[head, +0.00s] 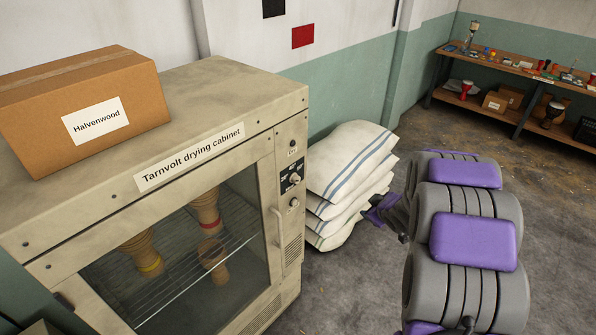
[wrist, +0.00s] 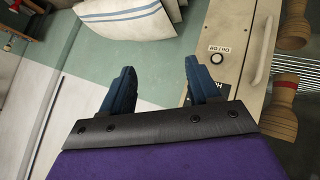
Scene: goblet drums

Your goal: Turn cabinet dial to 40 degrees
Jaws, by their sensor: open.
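The beige drying cabinet (head: 150,215) stands at left in the head view. The dial's exact angle is too small to read. My gripper (head: 376,212) is right of the panel, apart from it, partly hidden by my arm. In the wrist view my gripper (wrist: 160,82) is open and empty, and its right finger overlaps the panel. There the On/Off switch (wrist: 216,57) shows, while the dial is hidden.
A cardboard box (head: 85,100) sits on the cabinet. White sacks (head: 345,185) are stacked beside it, behind my gripper. The cabinet's door handle (head: 278,240) stands out next to the panel. Goblet drums (head: 205,207) are inside. A workbench (head: 530,80) stands far right; the floor between is clear.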

